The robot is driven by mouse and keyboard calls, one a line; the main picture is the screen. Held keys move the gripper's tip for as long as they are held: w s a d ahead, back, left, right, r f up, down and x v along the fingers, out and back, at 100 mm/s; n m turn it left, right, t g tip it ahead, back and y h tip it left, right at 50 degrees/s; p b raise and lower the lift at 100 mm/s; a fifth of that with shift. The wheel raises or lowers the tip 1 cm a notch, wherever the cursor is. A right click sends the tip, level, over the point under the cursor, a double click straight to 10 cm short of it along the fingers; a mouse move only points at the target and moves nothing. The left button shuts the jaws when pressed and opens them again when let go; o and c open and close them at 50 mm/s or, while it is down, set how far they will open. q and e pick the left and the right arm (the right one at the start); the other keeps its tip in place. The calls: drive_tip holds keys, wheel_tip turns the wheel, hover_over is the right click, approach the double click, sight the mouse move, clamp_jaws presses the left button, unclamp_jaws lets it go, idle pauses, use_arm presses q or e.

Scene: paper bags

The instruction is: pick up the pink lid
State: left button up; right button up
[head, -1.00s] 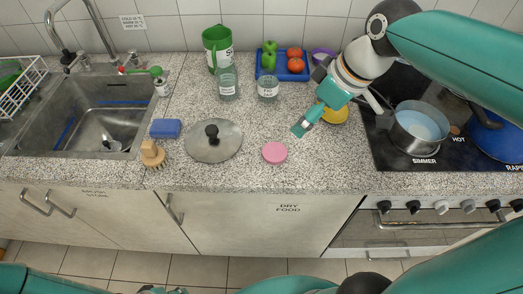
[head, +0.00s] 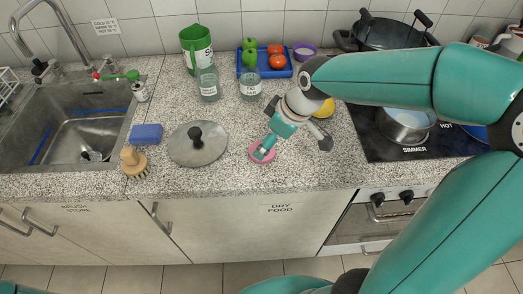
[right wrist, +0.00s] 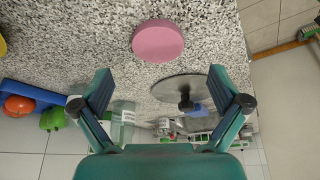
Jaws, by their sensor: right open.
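The pink lid (head: 266,160) is a small flat disc lying on the speckled counter, partly covered by my right gripper (head: 263,151) in the head view. In the right wrist view the pink lid (right wrist: 158,41) lies in full sight, beyond the fingertips and between their lines. My right gripper (right wrist: 160,84) is open with nothing between its fingers. It is over or close beside the lid; whether it touches cannot be told. My left gripper is not in view.
A grey pot lid with black knob (head: 198,144) lies left of the pink lid. Glass jars (head: 249,86), a blue tray (head: 276,70) of fruit and a yellow item (head: 325,108) stand behind. The stove pot (head: 405,124) is at right. The counter in front is clear.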

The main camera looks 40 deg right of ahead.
drive_tip(key=shift+p+x, duration=0.35)
drive_tip(key=shift+x, duration=2.3)
drive_tip(key=shift+w+d, duration=0.1)
drive_tip(key=c, duration=0.8)
